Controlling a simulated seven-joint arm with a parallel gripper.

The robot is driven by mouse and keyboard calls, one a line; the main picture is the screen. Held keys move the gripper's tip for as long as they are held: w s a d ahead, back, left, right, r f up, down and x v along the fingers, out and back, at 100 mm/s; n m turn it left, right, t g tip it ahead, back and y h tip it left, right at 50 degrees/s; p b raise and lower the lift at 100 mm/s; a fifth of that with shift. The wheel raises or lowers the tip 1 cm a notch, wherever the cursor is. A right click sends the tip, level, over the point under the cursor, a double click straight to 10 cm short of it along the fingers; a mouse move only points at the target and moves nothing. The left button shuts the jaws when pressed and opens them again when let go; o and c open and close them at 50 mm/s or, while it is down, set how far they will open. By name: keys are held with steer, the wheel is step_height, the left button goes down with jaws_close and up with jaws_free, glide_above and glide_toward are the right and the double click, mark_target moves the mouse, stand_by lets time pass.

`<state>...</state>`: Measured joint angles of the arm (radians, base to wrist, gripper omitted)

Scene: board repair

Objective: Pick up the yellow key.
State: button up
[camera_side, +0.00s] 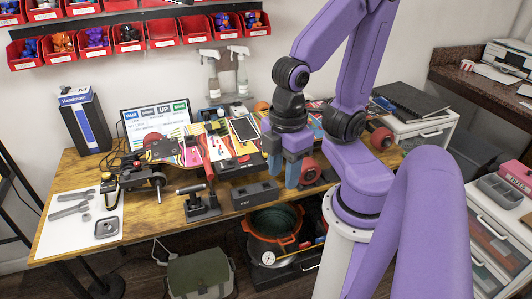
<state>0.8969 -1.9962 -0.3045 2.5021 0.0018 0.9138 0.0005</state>
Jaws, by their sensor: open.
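My gripper (284,172), with blue-grey fingers, is open and points down over the right part of the workbench, beside a red wheel (310,170). Nothing shows between its fingers. I cannot make out a yellow key for certain. A dark block (255,195) with small lettering that seems to read KEY sits at the bench's front edge, just left of and below my gripper. Its top shows no clear yellow item at this size. My gripper and arm hide part of the bench behind them.
A colorful skateboard deck (168,148) lies across the bench. A black stand (200,203) and a black-and-yellow tool (109,188) are at the front left. Grey wrenches lie on a white sheet (65,228). A pot (273,228) stands below the bench's front edge.

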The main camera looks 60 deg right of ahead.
steer(key=shift+o, duration=1.2)
